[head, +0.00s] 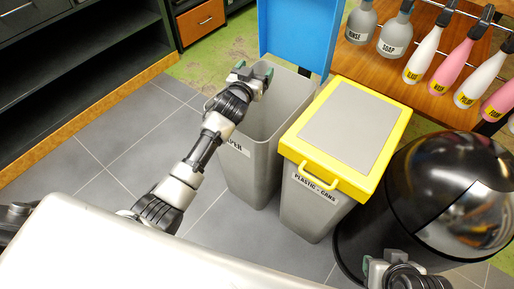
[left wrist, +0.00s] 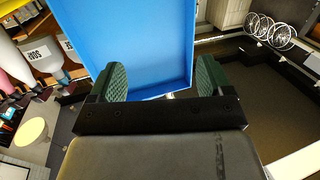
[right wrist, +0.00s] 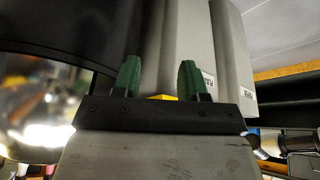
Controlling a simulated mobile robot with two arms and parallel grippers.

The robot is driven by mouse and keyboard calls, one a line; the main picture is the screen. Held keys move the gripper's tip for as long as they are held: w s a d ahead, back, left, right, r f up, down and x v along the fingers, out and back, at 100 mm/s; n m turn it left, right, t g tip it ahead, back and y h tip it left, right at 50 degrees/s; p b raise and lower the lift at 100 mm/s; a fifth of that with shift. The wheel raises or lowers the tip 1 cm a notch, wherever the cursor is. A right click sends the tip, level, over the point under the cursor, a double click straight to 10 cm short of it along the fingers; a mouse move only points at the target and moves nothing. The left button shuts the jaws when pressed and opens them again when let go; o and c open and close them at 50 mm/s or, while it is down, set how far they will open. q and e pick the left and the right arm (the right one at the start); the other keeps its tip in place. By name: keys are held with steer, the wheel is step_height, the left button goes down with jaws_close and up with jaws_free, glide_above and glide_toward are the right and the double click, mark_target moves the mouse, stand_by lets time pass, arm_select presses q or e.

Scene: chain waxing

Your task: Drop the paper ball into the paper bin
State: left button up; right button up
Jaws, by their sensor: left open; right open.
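The grey paper bin (head: 254,165) stands on the tiled floor with its blue lid (head: 296,38) raised; the lid also fills the middle of the left wrist view (left wrist: 128,45). My left gripper (head: 252,72) is over the bin's open mouth, open, with nothing between its fingers (left wrist: 160,82). My right gripper (head: 376,268) is low at the right, in front of the black bin; its fingers are apart and empty in the right wrist view (right wrist: 160,78). No paper ball shows in any view. The bottom of the paper bin is hidden.
A grey bin with a yellow lid (head: 350,125), labelled for plastic and cans, stands right of the paper bin. A round black bin (head: 405,190) is beside it. Several bottles hang over a wooden bench (head: 400,75). Dark shelves (head: 75,65) stand at the left; tiles between are clear.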

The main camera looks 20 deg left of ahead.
arm_select(q)
steer(key=s+d+r+p, duration=0.2)
steer(key=s+d+r, duration=0.1)
steer(key=d+r, duration=0.5)
steer(key=d, duration=0.3)
steer(key=shift+d, duration=0.15)
arm_select(e)
steer(key=s+g, duration=0.1)
steer(key=s+r, duration=0.1)
steer(key=shift+s+d+r+g, duration=0.3)
steer(key=shift+s+d+g, duration=0.05)
steer(key=shift+d+g, duration=0.05)
